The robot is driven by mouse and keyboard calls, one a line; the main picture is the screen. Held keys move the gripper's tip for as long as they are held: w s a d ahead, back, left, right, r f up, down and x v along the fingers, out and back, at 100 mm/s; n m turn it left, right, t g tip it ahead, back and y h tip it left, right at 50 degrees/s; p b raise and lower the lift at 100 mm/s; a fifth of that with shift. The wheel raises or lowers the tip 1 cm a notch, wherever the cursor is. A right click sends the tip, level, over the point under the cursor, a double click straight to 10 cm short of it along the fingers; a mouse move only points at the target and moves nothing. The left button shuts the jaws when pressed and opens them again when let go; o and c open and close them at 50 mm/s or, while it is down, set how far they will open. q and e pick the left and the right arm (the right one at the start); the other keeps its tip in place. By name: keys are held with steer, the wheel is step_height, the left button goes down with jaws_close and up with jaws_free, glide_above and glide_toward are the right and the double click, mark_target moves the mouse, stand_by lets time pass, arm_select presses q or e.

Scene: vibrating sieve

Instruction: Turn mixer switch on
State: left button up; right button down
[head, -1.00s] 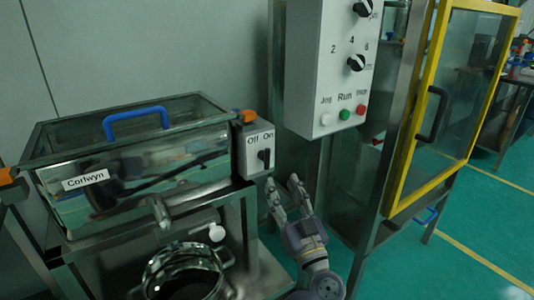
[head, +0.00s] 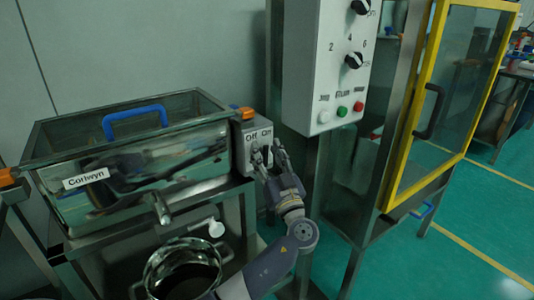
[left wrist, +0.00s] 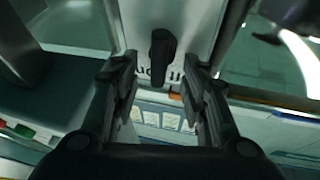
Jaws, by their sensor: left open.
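The mixer switch box (head: 246,137) is a light grey box marked Off and On, on the right end of the mixer (head: 125,165). Its black switch knob (left wrist: 162,50) shows in the left wrist view, beyond the fingertips and roughly midway between them. My left gripper (head: 268,156) is open in front of the box and hides most of the knob in the head view. In the left wrist view the left gripper's fingers (left wrist: 160,75) stand on either side of the knob's line, with nothing held. I cannot tell whether they touch the knob. My right gripper is not in view.
A grey control panel (head: 318,85) with knobs and coloured buttons stands right of the switch box. A yellow-framed glass door (head: 410,130) is farther right. Green floor (head: 470,230) is open at right.

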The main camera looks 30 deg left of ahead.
arm_select(q)
jaws_close()
